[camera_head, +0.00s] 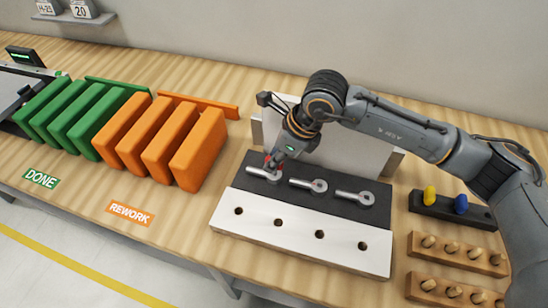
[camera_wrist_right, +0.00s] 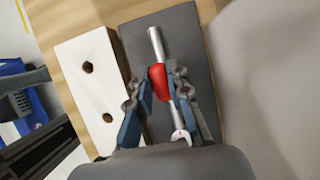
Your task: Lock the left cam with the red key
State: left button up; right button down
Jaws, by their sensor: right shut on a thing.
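My right gripper (camera_head: 272,162) is over the left cam (camera_head: 264,175), at the left end of the dark strip (camera_head: 335,182). It is shut on the red key (camera_wrist_right: 158,80), whose red body shows between the fingers in the wrist view (camera_wrist_right: 161,76). In the head view only a bit of red shows at the fingertips. The silver cam lies beneath the key in the wrist view, a bar above and a rounded end below. The key hides its middle, so I cannot tell how deep the key sits. My left gripper is not in view.
Two more silver cams (camera_head: 308,184) (camera_head: 355,197) lie to the right. A white board with holes (camera_head: 300,240) is in front. A dark holder (camera_head: 430,207) with a yellow and a blue key and pegged wooden blocks (camera_head: 455,253) stand right. Orange and green panels (camera_head: 198,150) stand left.

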jog(key=shift+f+b, duration=0.8)
jog(key=shift+b, duration=0.2)
dwell(1.2)
